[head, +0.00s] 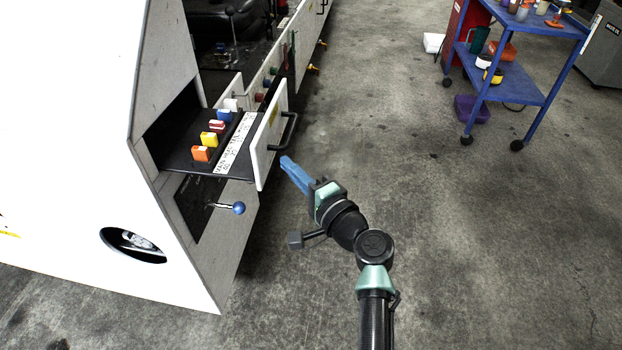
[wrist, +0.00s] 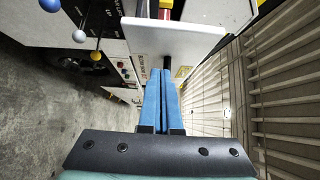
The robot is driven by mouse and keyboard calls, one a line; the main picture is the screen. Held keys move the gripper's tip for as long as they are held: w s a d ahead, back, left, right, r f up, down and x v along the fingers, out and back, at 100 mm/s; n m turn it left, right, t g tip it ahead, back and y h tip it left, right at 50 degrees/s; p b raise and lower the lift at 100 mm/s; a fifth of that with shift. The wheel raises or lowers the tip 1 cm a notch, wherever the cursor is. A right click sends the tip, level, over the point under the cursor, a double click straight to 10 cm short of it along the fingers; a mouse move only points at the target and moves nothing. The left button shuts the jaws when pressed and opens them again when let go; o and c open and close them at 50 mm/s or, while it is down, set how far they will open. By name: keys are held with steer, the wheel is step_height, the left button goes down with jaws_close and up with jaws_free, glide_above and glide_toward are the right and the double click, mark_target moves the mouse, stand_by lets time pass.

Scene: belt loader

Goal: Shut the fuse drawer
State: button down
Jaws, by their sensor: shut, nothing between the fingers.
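The fuse drawer (head: 236,144) stands pulled out of the white machine. Its black tray holds several coloured fuses (head: 212,138) in orange, yellow, red and blue. Its white front panel (head: 268,137) carries a black handle (head: 287,131). My gripper (head: 285,161) is shut and empty, its blue fingers pointing at the drawer front from the outer side, near the handle. In the wrist view the shut fingers (wrist: 162,82) reach up to the white panel (wrist: 150,45), and a dark piece of the handle shows beside the tips. Whether the tips touch the panel I cannot tell.
A lever with a blue knob (head: 238,208) sticks out below the drawer. The white machine housing (head: 70,120) fills the left. A blue cart (head: 520,85) with bottles and tools stands at the upper right. The concrete floor between is clear.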

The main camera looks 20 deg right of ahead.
mark_target(175, 166)
steer(key=shift+w+a, duration=0.35)
steer(key=shift+a, duration=0.2)
steer(key=shift+w+a, duration=0.35)
steer(key=shift+a, duration=0.2)
steer(key=w+a+b, duration=0.1)
steer(key=w+a, duration=0.3)
steer(key=a, duration=0.2)
steer(key=w+a+b, duration=0.1)
steer(key=w+a, duration=0.3)
steer(key=a, duration=0.2)
steer(key=w+a+b, duration=0.1)
steer(key=w+a, duration=0.3)
steer(key=a, duration=0.2)
steer(key=shift+b, duration=0.35)
steer(key=shift+w+a, duration=0.2)
steer(key=shift+a, duration=0.1)
steer(key=shift+a+r, duration=0.1)
steer(key=shift+r, duration=0.05)
steer(key=shift+a, duration=0.1)
